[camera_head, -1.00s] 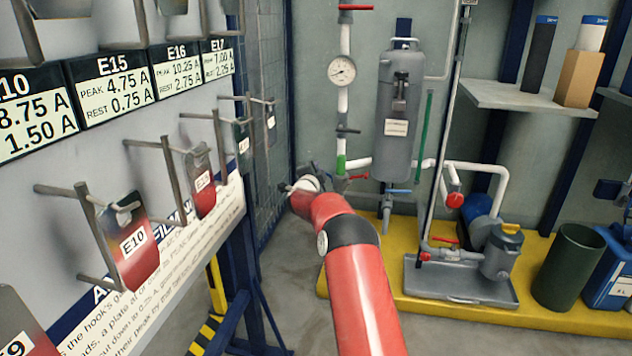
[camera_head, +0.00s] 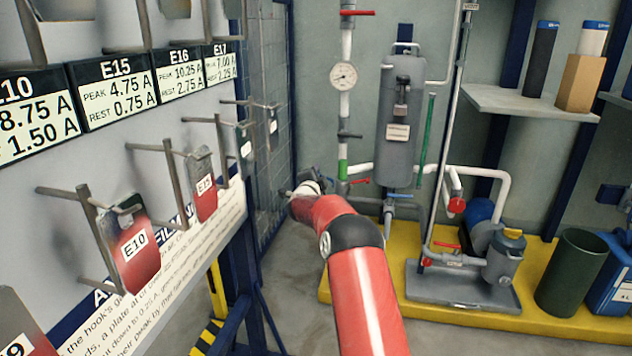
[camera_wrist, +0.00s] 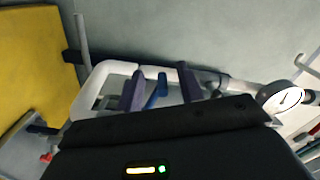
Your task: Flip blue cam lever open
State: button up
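A blue lever (camera_wrist: 157,90) shows in the wrist view, between the two purple fingers of my gripper (camera_wrist: 160,86) in the picture. It lies near the white pipe. The fingers stand apart, with a gap around the lever; I cannot tell how far beyond the tips it is. In the head view my gripper is at the far end of my red arm, small and mostly hidden by my wrist. A blue handle (camera_head: 400,195) sits on the pipe under the grey tank there; I cannot tell whether it is the same lever.
A pressure gauge (camera_head: 343,75) is on the upright white pipe, left of the grey tank (camera_head: 401,120). A yellow platform (camera_head: 420,313) carries a pump (camera_head: 503,252) and a dark green bin (camera_head: 572,270). The plate rack with hooks and the E10 plate (camera_head: 135,243) stands close on the left.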

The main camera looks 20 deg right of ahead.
jog(key=v, duration=0.6)
jog(key=shift+s, duration=0.15)
